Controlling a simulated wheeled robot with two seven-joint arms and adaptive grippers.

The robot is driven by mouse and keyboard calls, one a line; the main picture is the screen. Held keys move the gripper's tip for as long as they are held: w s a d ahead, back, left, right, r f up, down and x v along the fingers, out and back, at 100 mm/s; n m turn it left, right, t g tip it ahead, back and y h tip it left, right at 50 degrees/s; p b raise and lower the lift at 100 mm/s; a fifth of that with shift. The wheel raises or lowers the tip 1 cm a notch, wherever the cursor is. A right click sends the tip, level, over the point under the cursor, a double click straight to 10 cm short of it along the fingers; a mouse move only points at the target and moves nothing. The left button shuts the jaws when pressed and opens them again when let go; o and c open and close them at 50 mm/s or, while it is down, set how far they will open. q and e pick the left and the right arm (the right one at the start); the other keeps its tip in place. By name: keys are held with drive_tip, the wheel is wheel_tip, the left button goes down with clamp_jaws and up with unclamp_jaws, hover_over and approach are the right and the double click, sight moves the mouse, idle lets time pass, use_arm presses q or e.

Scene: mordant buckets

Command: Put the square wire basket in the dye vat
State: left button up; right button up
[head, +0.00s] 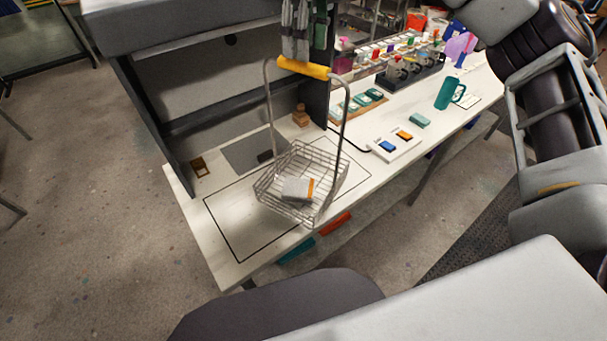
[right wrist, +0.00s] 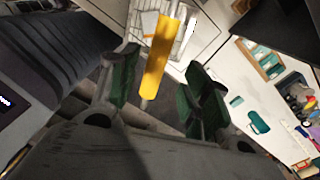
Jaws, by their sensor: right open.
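The square wire basket (head: 298,195) stands on the white table in the head view, with a tall hoop handle and a yellow grip (head: 303,68). A small white box with an orange band (head: 297,189) lies in it. My right gripper (head: 306,50) hangs just above the yellow grip, fingers pointing down. In the right wrist view the yellow grip (right wrist: 158,65) shows between the spread green-padded fingers of the right gripper (right wrist: 163,72); I see no finger closed on it. I cannot make out a dye vat. My left gripper is not in view.
A black-outlined area (head: 235,235) marks the table around the basket. A dark upright panel (head: 317,95) stands behind it. A wooden piece (head: 300,116) stands behind the basket.

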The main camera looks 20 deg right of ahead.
sight(303, 66)
drive_tip(key=shift+f, duration=0.15)
drive_tip(key=shift+s+a+f+p, duration=0.1)
drive_tip(key=shift+f+p, duration=0.2)
drive_tip(key=shift+f, duration=0.95)
drive_tip(key=shift+s+a+f+p, duration=0.1)
drive_tip(key=shift+f+p, duration=0.15)
drive_tip(key=shift+f, duration=0.95)
drive_tip(key=shift+w, duration=0.1)
clamp_jaws()
drive_tip(key=shift+r, duration=0.1)
